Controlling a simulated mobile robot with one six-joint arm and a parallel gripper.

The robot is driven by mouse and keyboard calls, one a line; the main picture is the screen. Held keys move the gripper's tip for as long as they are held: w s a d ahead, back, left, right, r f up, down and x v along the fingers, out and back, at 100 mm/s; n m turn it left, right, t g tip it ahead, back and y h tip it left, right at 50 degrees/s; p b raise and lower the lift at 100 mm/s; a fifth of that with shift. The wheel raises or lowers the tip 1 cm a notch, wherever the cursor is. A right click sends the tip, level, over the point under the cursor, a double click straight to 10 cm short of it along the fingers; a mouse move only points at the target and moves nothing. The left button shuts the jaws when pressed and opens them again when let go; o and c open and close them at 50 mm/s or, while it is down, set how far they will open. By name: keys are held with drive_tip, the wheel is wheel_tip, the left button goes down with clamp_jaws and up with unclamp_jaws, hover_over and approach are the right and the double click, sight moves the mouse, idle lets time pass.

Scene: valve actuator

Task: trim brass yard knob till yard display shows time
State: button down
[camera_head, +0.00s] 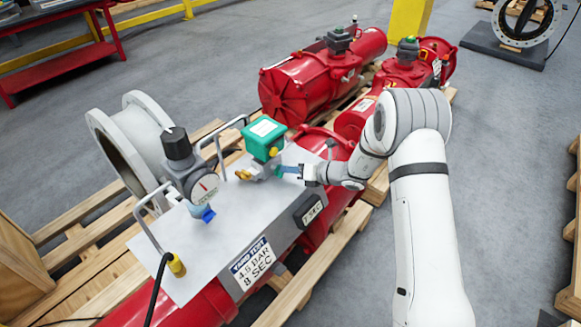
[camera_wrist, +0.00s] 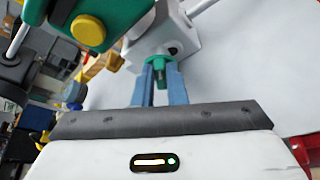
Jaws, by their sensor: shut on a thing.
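My gripper (camera_wrist: 160,88) has its blue fingers shut on a small green knob (camera_wrist: 158,64) on the side of a pale valve block (camera_wrist: 160,42). In the head view my gripper (camera_head: 285,170) reaches in from the right, and its fingers hide the knob. A teal-green box (camera_head: 264,138) with a yellow button (camera_head: 273,152) sits above the block. A brass-coloured fitting (camera_head: 243,174) sticks out on the block's left side, away from my fingers. The black yard display (camera_head: 311,210) on the plate's right edge shows a number that seems to read about 7 SEC; its digits are too small to be sure.
A label (camera_head: 252,264) reads YARD TEST, 4.5 BAR, 8 SEC. A gauge regulator (camera_head: 200,184), metal handles and a cabled yellow plug (camera_head: 177,265) stand on the grey plate (camera_head: 205,248). Red actuators (camera_head: 300,85) lie behind on wooden pallets.

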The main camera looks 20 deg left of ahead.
drive_tip(key=shift+f+m+y, duration=0.1)
drive_tip(key=shift+m+y, duration=0.2)
drive_tip(key=shift+m, duration=0.1)
idle(0.4)
drive_tip(key=c, duration=1.5)
unclamp_jaws()
drive_tip(key=shift+w, duration=0.1)
drive_tip(key=shift+o, duration=0.2)
drive_tip(key=shift+v, duration=3.85)
drive_tip(key=shift+o, duration=0.4)
drive_tip(key=shift+w, duration=0.1)
